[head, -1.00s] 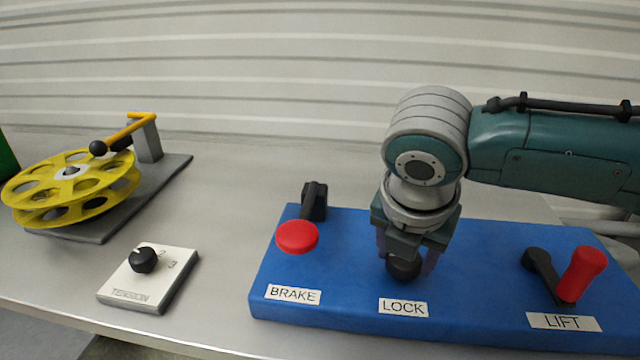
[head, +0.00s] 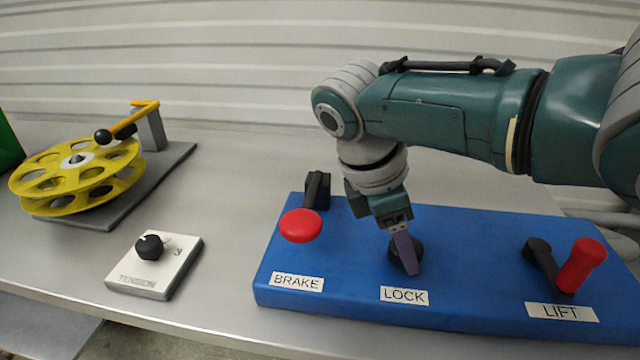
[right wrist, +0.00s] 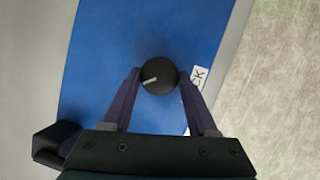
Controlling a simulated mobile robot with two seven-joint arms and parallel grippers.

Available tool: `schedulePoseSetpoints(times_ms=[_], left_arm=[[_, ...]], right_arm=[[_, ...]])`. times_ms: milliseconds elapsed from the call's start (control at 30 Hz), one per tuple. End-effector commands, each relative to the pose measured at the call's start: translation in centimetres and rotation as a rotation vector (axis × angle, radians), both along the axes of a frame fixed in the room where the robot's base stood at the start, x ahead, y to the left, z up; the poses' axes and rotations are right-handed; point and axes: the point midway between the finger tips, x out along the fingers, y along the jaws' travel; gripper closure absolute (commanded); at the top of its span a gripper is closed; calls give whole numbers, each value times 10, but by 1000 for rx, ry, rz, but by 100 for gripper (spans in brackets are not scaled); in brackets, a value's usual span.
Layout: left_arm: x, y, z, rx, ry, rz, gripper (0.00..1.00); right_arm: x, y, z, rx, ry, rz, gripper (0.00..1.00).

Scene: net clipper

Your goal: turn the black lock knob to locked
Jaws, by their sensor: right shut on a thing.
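The black lock knob (head: 394,253) stands on the blue panel (head: 470,258) behind the LOCK label (head: 404,296). My right gripper (head: 405,258) is shut on it from above, with one purple finger seen in front of it in the head view. In the right wrist view the round knob (right wrist: 159,76) lies between the fingertips of the right gripper (right wrist: 157,77). A short white mark on the knob points toward the left finger. Part of the LOCK label (right wrist: 200,78) shows beside the right finger. My left gripper is not in view.
The red brake lever (head: 301,225) stands left of the knob. The lift lever with a red grip (head: 582,265) stands to the right. A white tension plate (head: 128,273) and a yellow reel (head: 60,180) are farther left. Bare table lies between plate and panel.

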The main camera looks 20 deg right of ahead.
Motion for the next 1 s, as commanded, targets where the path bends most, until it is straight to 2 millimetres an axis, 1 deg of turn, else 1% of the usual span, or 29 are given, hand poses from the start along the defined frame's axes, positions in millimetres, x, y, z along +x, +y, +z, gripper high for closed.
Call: schedulePoseSetpoints(times_ms=[33, 167, 400, 600, 800, 1000], left_arm=[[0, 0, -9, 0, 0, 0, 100], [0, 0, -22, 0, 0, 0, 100], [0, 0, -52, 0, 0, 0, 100], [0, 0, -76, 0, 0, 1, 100], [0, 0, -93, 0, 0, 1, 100], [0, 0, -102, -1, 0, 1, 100]], right_arm=[[1, 1, -4, 1, 1, -45, 97], [2, 0, -5, 1, 1, -168, 97], [3, -1, -6, 0, 1, -388, 97], [4, -1, -5, 1, 1, -539, 97], [5, -2, -4, 0, 0, -645, 97], [5, -2, -2, -2, 2, -705, 97]])
